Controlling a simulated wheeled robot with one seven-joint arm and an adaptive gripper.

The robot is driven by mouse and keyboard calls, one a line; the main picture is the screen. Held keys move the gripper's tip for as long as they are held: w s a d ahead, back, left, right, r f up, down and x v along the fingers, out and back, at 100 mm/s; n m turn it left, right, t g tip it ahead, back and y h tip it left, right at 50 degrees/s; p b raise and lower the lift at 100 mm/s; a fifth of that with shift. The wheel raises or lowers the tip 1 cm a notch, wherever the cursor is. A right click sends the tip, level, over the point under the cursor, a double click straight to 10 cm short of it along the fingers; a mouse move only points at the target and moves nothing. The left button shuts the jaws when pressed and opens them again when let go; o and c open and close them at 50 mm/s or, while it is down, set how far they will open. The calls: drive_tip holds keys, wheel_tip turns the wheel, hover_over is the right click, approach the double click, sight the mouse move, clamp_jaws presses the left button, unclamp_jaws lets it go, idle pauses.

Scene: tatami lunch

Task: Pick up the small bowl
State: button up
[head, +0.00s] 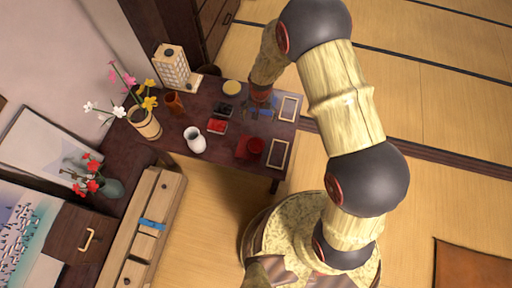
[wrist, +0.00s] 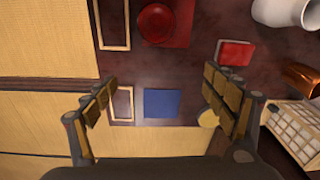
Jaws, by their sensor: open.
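A small round red bowl (wrist: 157,22) sits on a square red mat (wrist: 185,35) at the top of the wrist view. In the head view the red bowl (head: 255,146) stands near the table's front right part. My gripper (wrist: 160,84) is open and empty, its fingers wide apart above the table. Between them a flat blue square (wrist: 162,103) lies on the tabletop. In the head view my gripper (head: 262,97) is over the table's far right part, behind the bowl, and its fingers are hard to make out.
The dark table (head: 180,118) also holds a white jug (head: 195,140), a red dish (head: 216,126), a yellow round piece (head: 231,87), a brown cup (head: 174,103), a lamp (head: 172,68) and two framed trays (head: 278,154) (head: 289,108). A flower vase (head: 145,122) stands at left.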

hover_over(256, 148)
drive_tip(key=shift+m+g, duration=0.3)
drive_tip(key=shift+g, duration=0.1)
drive_tip(key=f, duration=1.5)
drive_tip(key=shift+w+f+b, duration=0.2)
drive_tip(key=shift+b, duration=0.2)
drive_tip(key=shift+s+f+b, duration=0.15)
drive_tip(key=shift+f+b, duration=1.1)
drive_tip(key=shift+f, duration=1.55)
drive_tip(key=shift+c, duration=0.5)
